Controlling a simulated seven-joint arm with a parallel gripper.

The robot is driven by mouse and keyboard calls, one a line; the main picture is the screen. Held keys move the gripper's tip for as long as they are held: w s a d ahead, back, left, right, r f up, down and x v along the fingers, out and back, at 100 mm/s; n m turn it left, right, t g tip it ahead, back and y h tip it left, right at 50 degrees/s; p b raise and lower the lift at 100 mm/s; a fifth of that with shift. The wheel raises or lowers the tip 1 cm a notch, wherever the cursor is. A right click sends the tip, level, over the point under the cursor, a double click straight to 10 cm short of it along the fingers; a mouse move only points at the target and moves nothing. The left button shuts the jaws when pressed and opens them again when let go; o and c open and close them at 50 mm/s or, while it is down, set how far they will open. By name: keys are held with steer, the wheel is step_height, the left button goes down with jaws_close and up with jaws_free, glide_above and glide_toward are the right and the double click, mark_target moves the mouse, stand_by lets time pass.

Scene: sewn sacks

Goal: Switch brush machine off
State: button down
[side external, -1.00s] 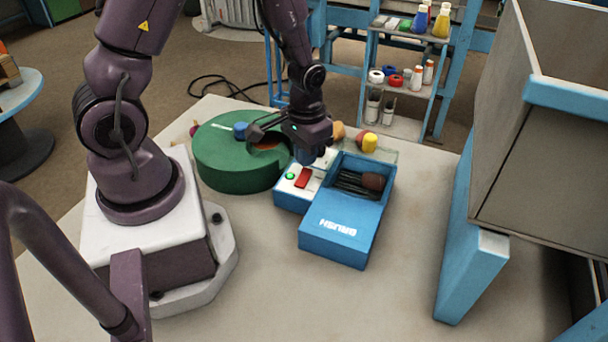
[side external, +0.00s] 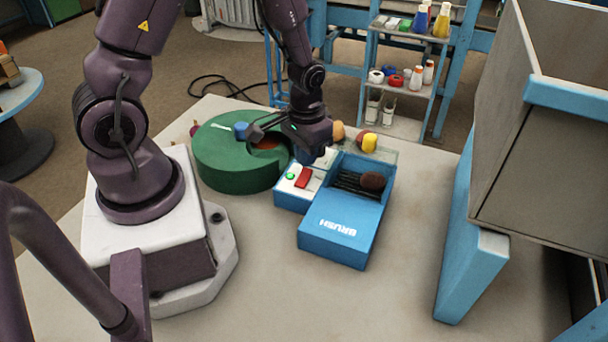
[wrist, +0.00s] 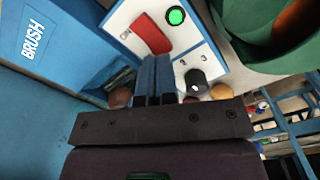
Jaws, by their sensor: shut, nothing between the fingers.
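The brush machine (side external: 335,235) is a blue box with a "BRUSH" label, and its label side also shows in the wrist view (wrist: 60,50). A dark brush with a brown round end (side external: 372,181) lies in its open top. Its white control panel has a red switch (side external: 303,178) and a lit green button (side external: 290,176). The wrist view shows the red switch (wrist: 164,35), the green button (wrist: 176,16) and a black knob (wrist: 195,80). My gripper (wrist: 156,62) is shut and empty, its blue fingertips close to the red switch's end; I cannot tell whether they touch it.
A round green drum (side external: 225,176) stands left of the panel. Yellow and tan round pieces (side external: 369,142) lie behind the machine. A large box on a blue frame (side external: 472,255) stands at the right. The table front is clear.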

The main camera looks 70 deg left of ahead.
mark_target(306, 172)
steer(key=shift+f, duration=1.35)
stand_by(0.7)
steer(key=shift+r, duration=3.55)
